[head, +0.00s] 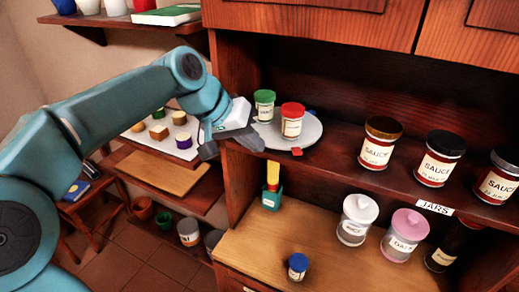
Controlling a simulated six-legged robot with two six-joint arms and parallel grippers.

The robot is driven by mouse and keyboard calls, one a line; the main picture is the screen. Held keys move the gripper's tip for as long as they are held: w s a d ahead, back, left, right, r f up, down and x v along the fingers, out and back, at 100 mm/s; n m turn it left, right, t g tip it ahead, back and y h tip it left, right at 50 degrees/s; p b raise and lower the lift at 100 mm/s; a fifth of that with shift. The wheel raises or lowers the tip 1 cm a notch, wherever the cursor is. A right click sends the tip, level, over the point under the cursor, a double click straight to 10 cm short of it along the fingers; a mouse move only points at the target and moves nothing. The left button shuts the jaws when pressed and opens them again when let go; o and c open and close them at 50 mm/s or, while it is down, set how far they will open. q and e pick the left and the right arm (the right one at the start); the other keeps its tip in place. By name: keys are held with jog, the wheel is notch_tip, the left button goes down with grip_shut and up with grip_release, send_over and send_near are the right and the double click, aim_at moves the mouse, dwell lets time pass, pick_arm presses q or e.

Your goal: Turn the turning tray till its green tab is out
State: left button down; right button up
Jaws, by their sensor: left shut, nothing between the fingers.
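The turning tray (313,130) is a pale grey round plate on the wooden shelf of the cupboard. A jar with a green lid (264,106) and a jar with a red lid (292,121) stand on it. A red tab (297,151) sticks out at the tray's front edge. I see no green tab; the tray's left edge is partly hidden by my gripper. My left gripper (254,143) is shut and empty at the tray's left front edge; whether it touches the tray I cannot tell. My right gripper is not in view.
Sauce jars (378,144) stand along the same shelf to the right. Below are a white canister (356,219), a pink-lidded canister (405,235), a blue-lidded jar (298,266) and a teal holder (272,196). A cupboard upright (237,180) stands beneath my gripper.

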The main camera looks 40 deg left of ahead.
pick_arm(q)
notch_tip(320, 180, up, 4)
jog(key=s+f, duration=0.1)
jog(key=s, duration=0.1)
jog(key=n+t+h+b, duration=0.25)
jog(key=n+h, duration=0.25)
jog(key=n, duration=1.9)
send_near(293, 152)
jog(key=shift+p+x, duration=0.85)
jog(key=shift+x, duration=2.4)
jog(key=shift+a+r, duration=0.1)
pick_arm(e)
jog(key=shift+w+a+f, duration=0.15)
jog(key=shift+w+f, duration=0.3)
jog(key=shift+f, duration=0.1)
